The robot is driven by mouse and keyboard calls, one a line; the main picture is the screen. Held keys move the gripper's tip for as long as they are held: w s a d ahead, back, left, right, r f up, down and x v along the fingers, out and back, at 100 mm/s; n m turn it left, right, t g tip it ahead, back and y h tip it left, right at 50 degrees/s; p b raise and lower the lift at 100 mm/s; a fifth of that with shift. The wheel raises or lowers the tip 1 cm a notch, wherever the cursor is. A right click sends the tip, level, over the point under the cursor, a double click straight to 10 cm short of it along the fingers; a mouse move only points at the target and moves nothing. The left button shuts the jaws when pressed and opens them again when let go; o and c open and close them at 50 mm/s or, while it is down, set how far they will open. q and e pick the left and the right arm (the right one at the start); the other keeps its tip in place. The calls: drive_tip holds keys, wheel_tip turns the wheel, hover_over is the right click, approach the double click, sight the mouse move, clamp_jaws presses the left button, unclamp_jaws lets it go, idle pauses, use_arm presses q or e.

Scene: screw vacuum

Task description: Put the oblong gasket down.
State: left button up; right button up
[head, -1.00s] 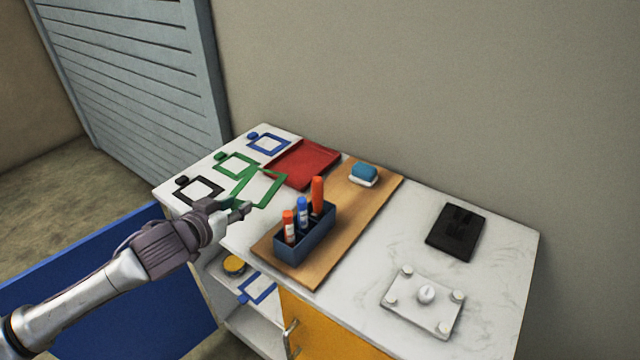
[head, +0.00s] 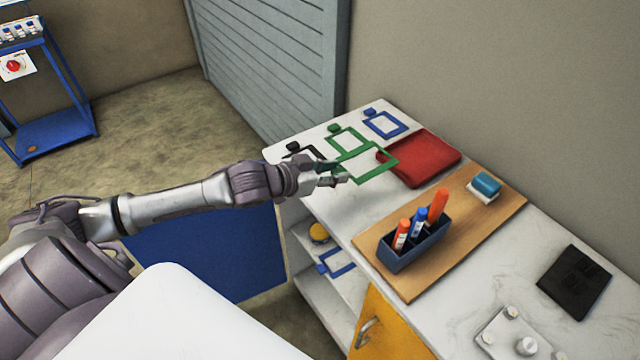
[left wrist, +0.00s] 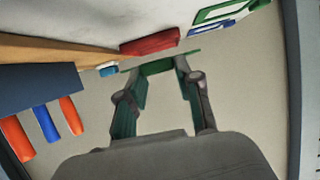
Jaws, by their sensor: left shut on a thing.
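The oblong gasket (head: 384,171) is a green rectangular frame. My left gripper (head: 338,177) is shut on its near side, and the gasket extends from the fingers over the counter's left part, in front of the red tray (head: 440,158). In the left wrist view the green gasket (left wrist: 157,68) shows edge-on between the two fingers. I cannot tell the exact gap between it and the counter. Another green frame (head: 334,131) with a tab lies behind it on the counter. My right gripper is not in view.
A blue frame (head: 402,131) and a partly hidden black frame (head: 293,147) lie on the white counter. A wooden board (head: 475,230) carries a marker holder (head: 412,250) and a blue eraser (head: 487,182). An open blue door (head: 205,255) hangs below.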

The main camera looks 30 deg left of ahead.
sight(318, 194)
use_arm(q)
drive_tip(key=a+f, duration=0.1)
drive_tip(key=s+a+f, duration=0.1)
drive_tip(key=a, duration=0.1)
drive_tip(key=shift+s+a, duration=0.1)
drive_tip(key=shift+a, duration=0.05)
drive_tip(key=shift+f+p, duration=0.5)
drive_tip(key=shift+f, duration=1.6)
drive_tip(key=o, duration=0.9)
drive_tip(key=shift+f, duration=0.1)
drive_tip(key=p+v, duration=0.1)
drive_tip(key=v, duration=1.1)
drive_tip(key=shift+a+p, duration=0.15)
drive_tip(key=shift+p, duration=0.2)
